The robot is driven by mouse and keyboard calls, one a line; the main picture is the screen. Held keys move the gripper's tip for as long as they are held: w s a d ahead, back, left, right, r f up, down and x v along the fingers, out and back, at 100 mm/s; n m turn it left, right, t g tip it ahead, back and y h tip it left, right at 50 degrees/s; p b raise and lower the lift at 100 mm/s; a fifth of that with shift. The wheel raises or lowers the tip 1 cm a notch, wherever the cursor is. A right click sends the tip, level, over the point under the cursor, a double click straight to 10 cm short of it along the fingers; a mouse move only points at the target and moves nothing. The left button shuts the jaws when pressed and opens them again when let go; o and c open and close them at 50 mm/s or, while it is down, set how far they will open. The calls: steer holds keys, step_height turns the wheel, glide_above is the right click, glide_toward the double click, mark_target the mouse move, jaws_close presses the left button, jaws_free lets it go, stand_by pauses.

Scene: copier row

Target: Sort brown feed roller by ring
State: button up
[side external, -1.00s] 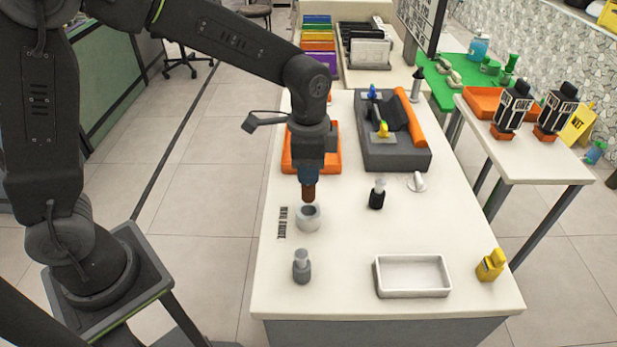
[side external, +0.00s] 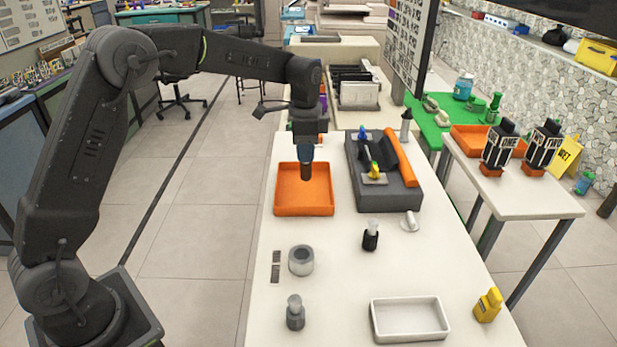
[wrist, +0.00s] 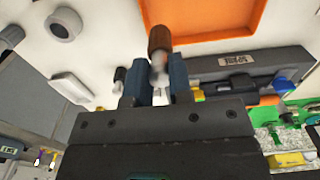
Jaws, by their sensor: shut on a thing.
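The brown feed roller (side external: 306,173) hangs upright from my gripper (side external: 305,156), over the orange tray (side external: 303,209). In the wrist view, my gripper (wrist: 158,80) is shut on the pale shaft of the roller, and its brown end (wrist: 159,39) points out beyond the fingers. The orange tray (wrist: 200,22) shows beside it and looks empty. The thick grey ring (side external: 301,260) stands on the table nearer the front, apart from the roller; it also shows in the wrist view (wrist: 62,23). The roller's height above the tray floor is hard to tell.
An empty white tray (side external: 410,320) sits at the front right, with a yellow item (side external: 487,306) beside it. A grey bottle (side external: 295,313) and a black bottle (side external: 370,236) stand on the table. A dark grey unit with an orange roll (side external: 400,158) lies right of the orange tray.

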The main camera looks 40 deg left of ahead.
steer(key=shift+w+a+r, duration=0.1)
steer(key=shift+w+a, duration=0.45)
steer(key=shift+a, duration=0.35)
steer(key=shift+f, duration=4.45)
steer(key=shift+f, duration=0.25)
steer(key=o, duration=0.9)
